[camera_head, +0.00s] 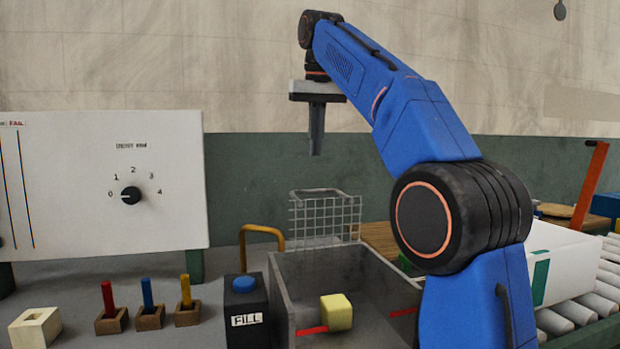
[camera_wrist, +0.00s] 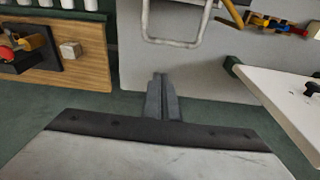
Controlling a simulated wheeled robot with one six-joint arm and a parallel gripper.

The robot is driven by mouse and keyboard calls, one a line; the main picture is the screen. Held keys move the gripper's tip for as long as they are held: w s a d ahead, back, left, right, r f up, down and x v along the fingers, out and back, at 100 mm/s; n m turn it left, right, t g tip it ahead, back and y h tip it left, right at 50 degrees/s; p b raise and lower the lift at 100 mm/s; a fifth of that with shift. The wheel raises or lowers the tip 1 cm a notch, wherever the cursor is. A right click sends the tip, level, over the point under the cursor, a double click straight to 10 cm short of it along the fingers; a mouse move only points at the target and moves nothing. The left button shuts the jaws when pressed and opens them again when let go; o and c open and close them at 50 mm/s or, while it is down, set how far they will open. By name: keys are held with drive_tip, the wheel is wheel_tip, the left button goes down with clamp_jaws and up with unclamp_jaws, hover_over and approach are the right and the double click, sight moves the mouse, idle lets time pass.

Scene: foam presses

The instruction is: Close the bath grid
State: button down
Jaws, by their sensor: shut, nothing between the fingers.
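The bath grid (camera_head: 325,218) is a pale wire mesh standing upright at the back of the grey bath (camera_head: 285,300), so the bath is open on top. A wire loop sticks out at the grid's top; what looks like this loop (camera_wrist: 178,43) shows at the top of the wrist view. A yellow block (camera_head: 337,312) is inside the bath, with red marks on the walls. My gripper (camera_head: 316,153) is above and behind the grid, pointing down, shut and empty. Its closed fingers (camera_wrist: 160,78) are apart from the loop in the wrist view.
A blue-buttoned FILL box (camera_head: 246,310) and a yellow bent handle (camera_head: 262,230) stand left of the bath. A white dial panel (camera_head: 160,215) stands farther left, with colored pegs in wooden blocks (camera_head: 148,320) before it. A white box (camera_head: 560,255) and rollers (camera_head: 572,318) are right.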

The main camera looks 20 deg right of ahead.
wheel_tip(320, 180, down, 9)
drive_tip(key=s, duration=0.1)
drive_tip(key=shift+s, duration=0.3)
idle(0.6)
drive_tip(key=shift+s, duration=0.1)
idle(0.3)
